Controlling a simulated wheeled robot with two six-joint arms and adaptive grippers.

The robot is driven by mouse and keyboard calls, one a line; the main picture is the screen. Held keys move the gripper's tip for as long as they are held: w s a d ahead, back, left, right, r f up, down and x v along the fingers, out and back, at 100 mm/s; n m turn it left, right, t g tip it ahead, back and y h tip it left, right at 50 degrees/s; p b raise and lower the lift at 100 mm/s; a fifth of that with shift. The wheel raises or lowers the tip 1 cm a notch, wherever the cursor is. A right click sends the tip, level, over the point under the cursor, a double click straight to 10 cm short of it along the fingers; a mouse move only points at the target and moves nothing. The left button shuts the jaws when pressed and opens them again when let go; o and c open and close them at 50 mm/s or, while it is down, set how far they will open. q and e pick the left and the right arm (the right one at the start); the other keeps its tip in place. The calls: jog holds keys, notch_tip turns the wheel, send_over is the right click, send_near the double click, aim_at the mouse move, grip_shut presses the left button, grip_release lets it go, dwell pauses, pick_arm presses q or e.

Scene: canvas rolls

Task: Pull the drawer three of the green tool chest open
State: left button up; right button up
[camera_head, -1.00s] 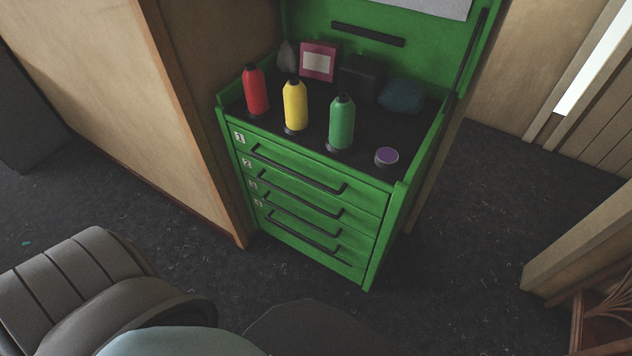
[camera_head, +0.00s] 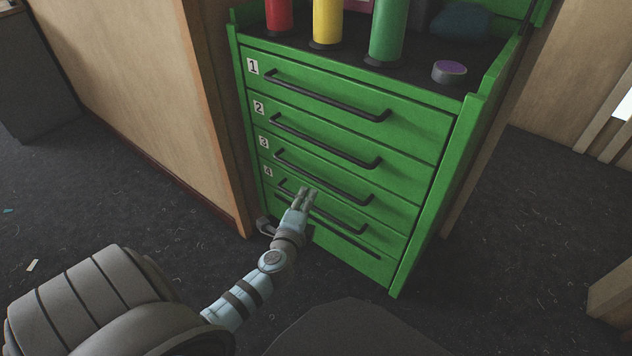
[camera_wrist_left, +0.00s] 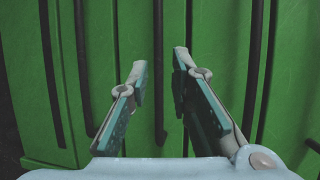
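The green tool chest (camera_head: 437,215) stands ahead with numbered drawers, all closed flush. Drawer three (camera_head: 392,208) has a long dark bar handle (camera_head: 328,180) beside its "3" label (camera_head: 263,142). My left gripper (camera_head: 309,194) is in front of the chest, with its fingertips overlapping the area just below that handle in the head view. In the left wrist view the gripper (camera_wrist_left: 160,65) is open and empty. A dark bar, apparently the handle of drawer three (camera_wrist_left: 158,80), runs between the two fingers in that picture. The remaining depth to it cannot be told. My right gripper is not in view.
Red (camera_head: 279,14), yellow (camera_head: 327,22) and green (camera_head: 388,30) spools and a purple-topped tin (camera_head: 449,71) stand on the chest. A wooden panel (camera_head: 150,100) stands close on the left. Dark floor (camera_head: 510,250) is clear on the right.

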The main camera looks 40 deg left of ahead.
aim_at(316, 179)
pick_arm(q)
jog(key=b+x, duration=0.3)
jog(key=x, duration=0.7)
jog(key=shift+w+a+f, duration=0.1)
jog(key=shift+w+f, duration=0.1)
jog(key=shift+w, duration=0.05)
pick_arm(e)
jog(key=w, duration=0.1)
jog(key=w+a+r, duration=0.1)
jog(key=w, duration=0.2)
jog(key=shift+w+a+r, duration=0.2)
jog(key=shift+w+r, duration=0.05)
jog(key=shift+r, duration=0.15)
pick_arm(q)
jog(key=shift+c, duration=0.4)
grip_shut()
